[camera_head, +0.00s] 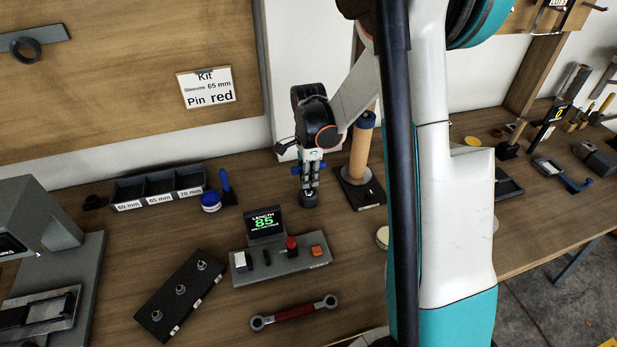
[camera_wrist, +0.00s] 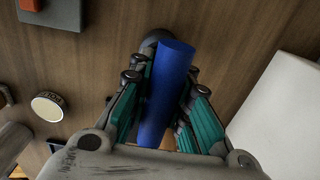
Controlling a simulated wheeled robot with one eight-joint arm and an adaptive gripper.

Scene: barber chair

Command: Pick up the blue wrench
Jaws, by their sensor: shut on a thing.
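My gripper (camera_head: 309,188) points down over the back middle of the bench. In the wrist view its fingers (camera_wrist: 165,95) are shut around a thick blue handle (camera_wrist: 168,85), which runs lengthwise between them. I take this for the blue wrench. A dark grey rounded part shows at its far end, and the near end is hidden by the palm. In the head view a dark grey piece shows just below the fingertips; I cannot tell whether it touches the bench.
A red-handled wrench (camera_head: 295,312) lies in front of the console (camera_head: 280,262) reading 85. A wooden cylinder (camera_head: 361,150) on a black base stands close right of my gripper.

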